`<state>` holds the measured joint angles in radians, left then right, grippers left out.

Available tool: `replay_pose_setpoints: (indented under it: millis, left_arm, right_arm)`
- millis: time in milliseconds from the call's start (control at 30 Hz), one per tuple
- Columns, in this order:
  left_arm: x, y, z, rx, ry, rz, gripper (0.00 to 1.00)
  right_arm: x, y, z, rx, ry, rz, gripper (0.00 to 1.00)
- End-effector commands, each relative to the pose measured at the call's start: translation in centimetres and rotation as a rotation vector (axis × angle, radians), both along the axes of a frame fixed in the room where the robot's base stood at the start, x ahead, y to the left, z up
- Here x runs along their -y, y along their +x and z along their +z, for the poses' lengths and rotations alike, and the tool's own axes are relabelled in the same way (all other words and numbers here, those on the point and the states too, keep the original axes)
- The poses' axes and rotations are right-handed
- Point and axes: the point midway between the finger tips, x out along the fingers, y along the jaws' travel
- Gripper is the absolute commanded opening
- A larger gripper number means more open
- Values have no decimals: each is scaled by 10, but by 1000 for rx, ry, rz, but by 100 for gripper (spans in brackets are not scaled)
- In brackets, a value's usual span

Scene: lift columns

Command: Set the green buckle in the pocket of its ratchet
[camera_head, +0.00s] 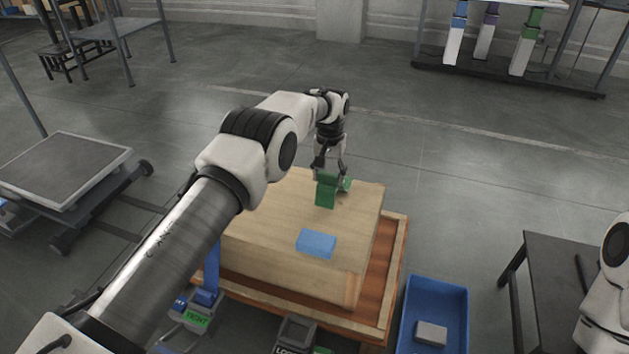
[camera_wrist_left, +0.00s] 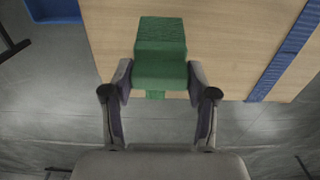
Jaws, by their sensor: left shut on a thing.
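My left gripper (camera_head: 330,176) reaches down over the far edge of the wooden crate and is shut on a green block, the green buckle (camera_head: 325,193). In the left wrist view the green buckle (camera_wrist_left: 160,68) sits between the two fingertips of the left gripper (camera_wrist_left: 160,84), touching both. A short green strip shows just below it. A lighter green piece also shows beside the fingers in the head view. I cannot tell whether the buckle rests on the crate, or make out a pocket of the green ratchet. My right gripper is out of view.
The crate (camera_head: 270,215) stands on a wooden pallet (camera_head: 392,262). A blue strap (camera_head: 211,266) hangs at the near left side. A blue bin (camera_head: 436,290) stands right of the pallet, and a dark table (camera_head: 556,262) farther right.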

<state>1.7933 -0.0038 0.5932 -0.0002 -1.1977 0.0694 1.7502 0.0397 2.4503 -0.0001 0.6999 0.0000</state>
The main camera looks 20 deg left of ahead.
Motion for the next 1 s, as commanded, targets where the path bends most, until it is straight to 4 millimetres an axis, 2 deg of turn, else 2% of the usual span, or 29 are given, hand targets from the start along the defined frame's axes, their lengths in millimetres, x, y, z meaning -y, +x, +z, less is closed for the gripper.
replay_pose_setpoints:
  millis: [33, 133, 267, 367, 467, 633, 1000]
  left_arm:
    - [3, -3, -14, -4, 1, -5, 10]
    - [5, -7, -24, -2, 0, -9, 10]
    - [5, -12, -24, -3, 0, -9, 10]
    - [6, -23, -19, -4, 1, -9, 10]
    - [6, -41, -16, -6, 1, -9, 10]
    - [8, -71, -19, -5, 1, -8, 10]
    - [12, -137, -24, -5, 1, -8, 10]
  right_arm:
    - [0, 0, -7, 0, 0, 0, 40]
    - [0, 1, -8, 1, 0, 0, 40]
    - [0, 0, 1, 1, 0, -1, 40]
    - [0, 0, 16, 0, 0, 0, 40]
    - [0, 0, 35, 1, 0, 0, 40]
    - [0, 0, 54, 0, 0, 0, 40]
    - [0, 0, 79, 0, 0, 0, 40]
